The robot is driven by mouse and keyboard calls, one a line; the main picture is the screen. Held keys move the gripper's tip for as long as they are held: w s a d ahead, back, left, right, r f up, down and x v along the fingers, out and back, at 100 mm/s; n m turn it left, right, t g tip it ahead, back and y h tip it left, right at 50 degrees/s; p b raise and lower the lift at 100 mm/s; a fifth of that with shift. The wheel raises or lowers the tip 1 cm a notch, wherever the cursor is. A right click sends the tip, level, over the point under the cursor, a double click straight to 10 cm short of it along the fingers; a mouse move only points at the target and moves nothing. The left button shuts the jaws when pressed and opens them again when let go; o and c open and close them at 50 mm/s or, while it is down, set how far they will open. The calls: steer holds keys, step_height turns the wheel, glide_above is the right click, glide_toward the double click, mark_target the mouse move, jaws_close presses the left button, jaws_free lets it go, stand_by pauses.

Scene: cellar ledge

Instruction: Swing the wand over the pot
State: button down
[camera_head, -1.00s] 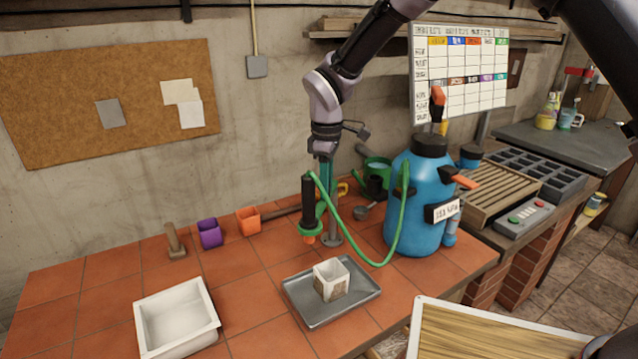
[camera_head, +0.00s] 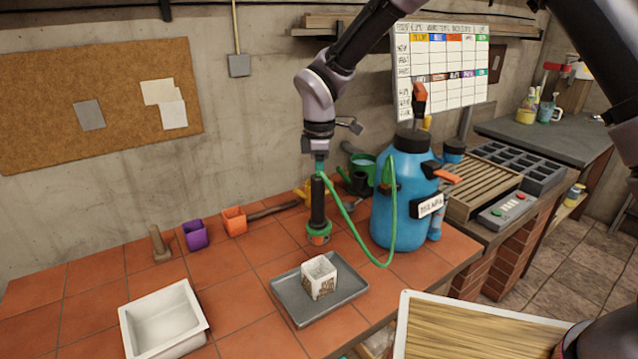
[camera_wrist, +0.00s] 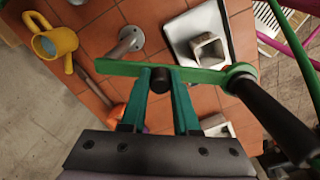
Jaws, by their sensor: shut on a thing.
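The wand (camera_head: 317,208) has a black shaft with a green collar and an orange end. In the head view it hangs upright from my gripper (camera_head: 319,163), above the tiles behind the tray. In the wrist view my gripper (camera_wrist: 162,82) has its teal fingers closed on a dark part at the wand's green bar (camera_wrist: 110,68). The pot (camera_head: 319,276) is a small whitish square pot on a grey tray (camera_head: 290,304). It also shows in the wrist view (camera_wrist: 208,50), beyond the green bar. The wand's end is behind the pot, not over it.
A green hose (camera_head: 357,243) loops from the wand to a blue tank (camera_head: 398,215) at right. A white basin (camera_head: 165,320), a purple cup (camera_head: 195,235) and an orange cup (camera_head: 235,221) stand to the left.

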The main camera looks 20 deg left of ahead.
steer(key=c, duration=0.6)
jaws_free()
steer(key=shift+d, duration=0.1)
steer(key=shift+c, duration=0.2)
step_height(320, 180, up, 11)
steer(key=shift+f, duration=0.1)
